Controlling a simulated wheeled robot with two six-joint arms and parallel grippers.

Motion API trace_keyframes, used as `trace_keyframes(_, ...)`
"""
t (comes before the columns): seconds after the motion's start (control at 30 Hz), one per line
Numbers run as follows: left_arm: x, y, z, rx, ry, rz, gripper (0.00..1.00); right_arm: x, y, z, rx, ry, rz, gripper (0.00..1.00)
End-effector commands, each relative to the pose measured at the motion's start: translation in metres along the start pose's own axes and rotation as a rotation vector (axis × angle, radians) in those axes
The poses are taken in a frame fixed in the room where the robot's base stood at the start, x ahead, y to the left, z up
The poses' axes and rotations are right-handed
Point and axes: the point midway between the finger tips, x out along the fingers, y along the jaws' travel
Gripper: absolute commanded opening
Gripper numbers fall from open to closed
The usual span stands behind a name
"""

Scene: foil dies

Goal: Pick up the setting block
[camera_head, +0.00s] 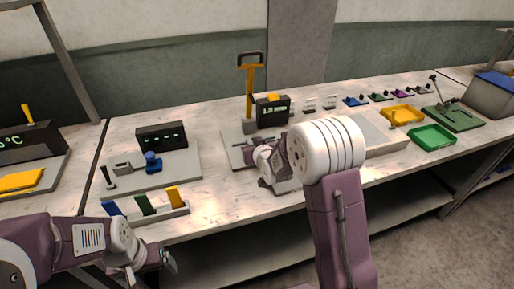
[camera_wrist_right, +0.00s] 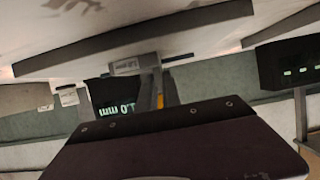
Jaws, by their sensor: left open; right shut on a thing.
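My right gripper (camera_head: 264,163) is low over the base plate of the yellow-posted gauge stand, mostly hidden by my own wrist. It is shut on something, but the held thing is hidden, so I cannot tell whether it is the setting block. In the right wrist view, a dark plate fills the lower middle and no fingertips show clearly. The gauge stand (camera_head: 250,92) has a dark display (camera_head: 272,112); its display also shows in the wrist view (camera_wrist_right: 112,105), upside down. My left gripper (camera_head: 168,262) is open and empty by the table's front edge.
A tray with blue, green and yellow pieces (camera_head: 150,205) lies at the front left, before a plate with a display box (camera_head: 161,137). Several small blocks (camera_head: 355,101) line the back right. Yellow (camera_head: 403,114) and green trays (camera_head: 432,137) stand right of a pale slab (camera_head: 385,142).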

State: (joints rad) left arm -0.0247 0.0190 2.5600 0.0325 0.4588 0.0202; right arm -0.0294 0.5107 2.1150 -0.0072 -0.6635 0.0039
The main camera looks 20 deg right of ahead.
Motion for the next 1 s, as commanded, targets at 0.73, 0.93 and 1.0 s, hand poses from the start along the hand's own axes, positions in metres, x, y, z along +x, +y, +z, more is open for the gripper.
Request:
trace_keyframes(0.73, -0.001, 0.0, 0.0, 0.0, 0.0, 0.0, 0.84, -0.002, 0.0, -0.004, 0.0, -0.003, 0.0, 0.0)
trace_keyframes(0.93, -0.007, 0.0, -0.001, 0.0, 0.0, 0.0, 0.84, -0.014, 0.0, -0.034, 0.0, 0.004, 0.0, 0.0)
trace_keyframes(1.0, -0.008, 0.0, -0.001, 0.0, 0.0, 0.0, 0.84, -0.019, 0.008, -0.044, 0.001, 0.004, 0.003, 0.0)
